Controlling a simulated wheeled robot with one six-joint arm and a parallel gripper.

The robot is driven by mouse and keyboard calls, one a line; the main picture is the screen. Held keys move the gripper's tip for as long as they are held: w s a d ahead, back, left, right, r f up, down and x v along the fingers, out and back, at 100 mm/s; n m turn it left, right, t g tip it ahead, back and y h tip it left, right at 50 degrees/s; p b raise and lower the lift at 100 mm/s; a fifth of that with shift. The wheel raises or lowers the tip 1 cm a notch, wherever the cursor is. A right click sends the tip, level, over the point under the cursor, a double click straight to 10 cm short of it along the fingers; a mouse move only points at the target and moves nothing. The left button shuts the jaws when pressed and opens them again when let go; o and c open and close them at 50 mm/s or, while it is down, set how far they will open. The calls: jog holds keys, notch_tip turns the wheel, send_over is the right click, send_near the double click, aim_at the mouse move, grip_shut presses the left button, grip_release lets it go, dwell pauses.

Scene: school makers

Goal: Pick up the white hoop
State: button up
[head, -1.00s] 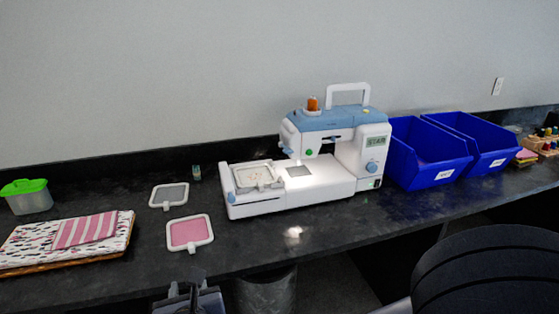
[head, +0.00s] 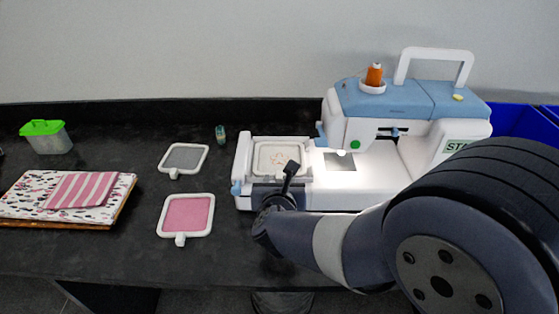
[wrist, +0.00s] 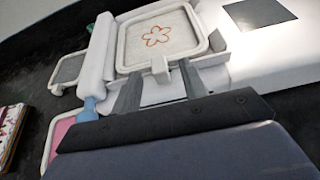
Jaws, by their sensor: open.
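A white hoop (head: 275,144) with pale fabric and an orange stitched flower lies on the bed of the sewing machine (head: 390,188). In the wrist view this hoop (wrist: 123,45) is straight ahead, with its small tab (wrist: 160,68) toward me. My gripper (wrist: 160,88) is open and empty, its two fingers pointing at the tab, one on each side in the picture; I cannot tell the depth gap. In the head view my gripper (head: 290,170) is at the hoop's front right edge. Two more white-framed hoops lie on the counter, one with grey fabric (head: 184,158), one with pink (head: 186,215).
A small spool (head: 220,134) stands behind the machine's left end. Folded fabric (head: 65,195) and a green-lidded box (head: 47,138) are at the left. A blue bin (head: 525,122) is at the right. The front left counter is clear.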

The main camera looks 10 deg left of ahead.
jog(key=shift+x, duration=0.85)
grip_shut()
